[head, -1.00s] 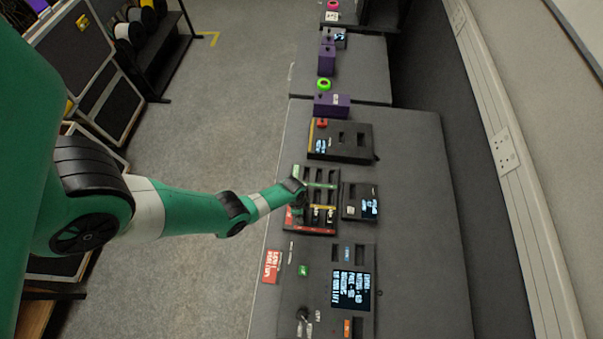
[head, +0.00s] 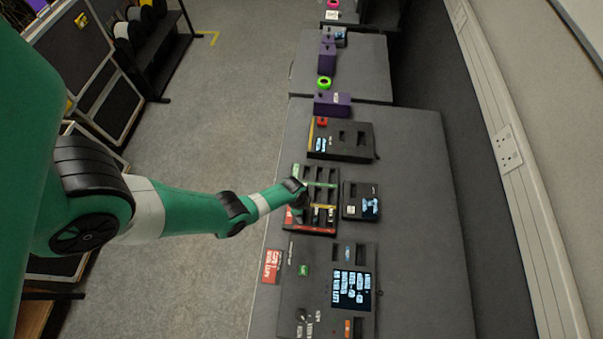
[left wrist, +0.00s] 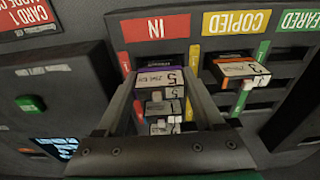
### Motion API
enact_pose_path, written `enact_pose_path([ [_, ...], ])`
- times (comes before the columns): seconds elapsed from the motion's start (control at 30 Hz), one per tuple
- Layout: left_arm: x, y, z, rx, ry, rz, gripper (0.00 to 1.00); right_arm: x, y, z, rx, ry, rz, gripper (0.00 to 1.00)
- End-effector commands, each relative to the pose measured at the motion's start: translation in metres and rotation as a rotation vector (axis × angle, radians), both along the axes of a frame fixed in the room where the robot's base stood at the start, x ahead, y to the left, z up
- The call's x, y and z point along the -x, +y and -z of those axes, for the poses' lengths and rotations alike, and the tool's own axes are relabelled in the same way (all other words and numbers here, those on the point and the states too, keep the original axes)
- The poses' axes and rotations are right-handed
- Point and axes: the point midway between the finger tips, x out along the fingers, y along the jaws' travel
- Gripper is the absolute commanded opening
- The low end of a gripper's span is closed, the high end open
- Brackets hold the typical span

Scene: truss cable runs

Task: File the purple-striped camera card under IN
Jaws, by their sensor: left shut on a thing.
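My left gripper (left wrist: 163,82) is shut on a camera card (left wrist: 155,80) with a white label reading 5 and a purple edge, seen between its fingertips in the left wrist view. The card is at the column under the red IN label (left wrist: 155,28), close to a dark slot; I cannot tell how far in it sits. Other labelled cards (left wrist: 163,107) show below it between the fingers. In the head view my left gripper (head: 300,206) is over the card rack (head: 329,192) and hides part of it. My right gripper is not in view.
An orange-edged card (left wrist: 239,68) sits in the column under the yellow COPIED label (left wrist: 236,22). The green CLEARED label (left wrist: 299,21) is beside it. A small box with a screen (head: 361,201) stands close right of the rack; a larger panel (head: 330,262) stands in front.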

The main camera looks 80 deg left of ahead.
Motion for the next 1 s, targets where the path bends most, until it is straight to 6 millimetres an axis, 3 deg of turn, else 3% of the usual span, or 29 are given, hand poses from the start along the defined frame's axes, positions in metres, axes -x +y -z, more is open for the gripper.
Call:
enact_pose_path([
  [0.47, -0.0001, 0.0001, 0.0037, 0.0, 0.0, 0.0, 0.13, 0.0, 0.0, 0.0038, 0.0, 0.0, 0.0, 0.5],
  [0.5, -0.0001, 0.0001, 0.0037, 0.0, 0.0, 0.0, 0.71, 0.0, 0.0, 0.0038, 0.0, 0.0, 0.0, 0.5],
  [0.6, -0.0001, 0.0001, 0.0038, 0.0, 0.0, 0.0, 0.89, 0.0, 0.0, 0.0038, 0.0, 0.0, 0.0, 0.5],
  [0.67, -0.0001, 0.0001, 0.0038, 0.0, 0.0, 0.0, 1.0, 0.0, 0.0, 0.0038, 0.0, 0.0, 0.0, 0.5],
  [1.0, 0.0, 0.0, 0.0039, 0.0, 0.0, 0.0, 1.0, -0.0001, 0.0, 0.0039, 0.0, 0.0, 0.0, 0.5],
])
